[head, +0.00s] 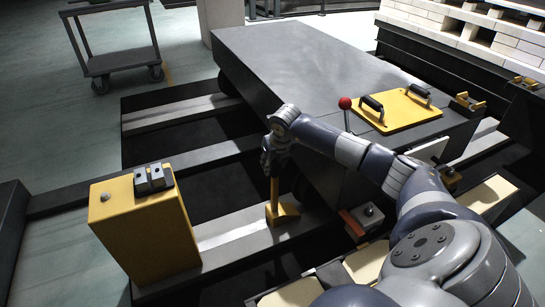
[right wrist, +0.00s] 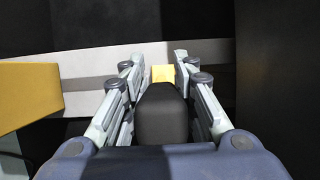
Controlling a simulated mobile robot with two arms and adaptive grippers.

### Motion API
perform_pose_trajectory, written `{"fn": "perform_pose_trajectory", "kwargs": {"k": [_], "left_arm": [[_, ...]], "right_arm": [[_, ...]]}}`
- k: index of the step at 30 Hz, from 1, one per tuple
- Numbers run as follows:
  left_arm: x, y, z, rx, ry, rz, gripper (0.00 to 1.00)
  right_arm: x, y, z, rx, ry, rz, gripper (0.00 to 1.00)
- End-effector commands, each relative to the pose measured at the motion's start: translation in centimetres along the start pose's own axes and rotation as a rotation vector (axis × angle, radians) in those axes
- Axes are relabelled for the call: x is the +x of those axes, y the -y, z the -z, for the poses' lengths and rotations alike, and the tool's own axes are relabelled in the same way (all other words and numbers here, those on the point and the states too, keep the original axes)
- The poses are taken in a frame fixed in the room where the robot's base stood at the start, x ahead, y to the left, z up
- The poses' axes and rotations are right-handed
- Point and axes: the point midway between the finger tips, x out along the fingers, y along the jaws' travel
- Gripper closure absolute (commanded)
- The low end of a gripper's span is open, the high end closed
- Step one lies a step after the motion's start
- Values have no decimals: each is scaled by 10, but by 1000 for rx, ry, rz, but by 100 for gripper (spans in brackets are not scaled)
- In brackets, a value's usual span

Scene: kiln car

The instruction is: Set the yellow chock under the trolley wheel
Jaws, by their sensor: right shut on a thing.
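The yellow chock (head: 284,213) has a wedge-like foot and an upright yellow stem. It is at the grey rail beside the trolley; I cannot tell whether it touches the rail. My right gripper (head: 272,163) is shut on the chock's handle, above the foot. In the right wrist view the black grip (right wrist: 161,115) is between the fingers, with the yellow foot (right wrist: 163,73) beyond it. The large grey trolley (head: 300,55) stands across the rails. A dark rounded wheel (head: 226,84) partly shows under its far left edge; any nearer wheel is hidden. My left gripper is out of view.
A yellow box (head: 143,230) with grey blocks on top stands left of the chock, by the rail. A red-knobbed lever (head: 345,104) and a yellow plate with handles (head: 405,108) are on the trolley. A small cart (head: 120,62) stands at the back left.

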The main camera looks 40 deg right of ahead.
Motion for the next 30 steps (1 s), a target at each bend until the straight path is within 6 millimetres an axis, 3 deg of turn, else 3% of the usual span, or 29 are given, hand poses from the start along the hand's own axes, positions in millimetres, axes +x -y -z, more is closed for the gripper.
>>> {"fn": "perform_pose_trajectory", "kwargs": {"k": [8, 9, 12, 20, 30], "left_arm": [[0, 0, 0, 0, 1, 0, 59], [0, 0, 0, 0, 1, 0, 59], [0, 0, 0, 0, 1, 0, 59], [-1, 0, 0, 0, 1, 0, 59], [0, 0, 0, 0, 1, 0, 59]], "right_arm": [[-1, 0, -4, 1, 14, 0, 100], [-1, 0, -4, 1, 14, 0, 67], [0, 0, -3, 1, 11, 0, 50], [6, 0, 6, -2, -12, 2, 50], [3, 0, 2, -1, -4, 1, 50]]}}
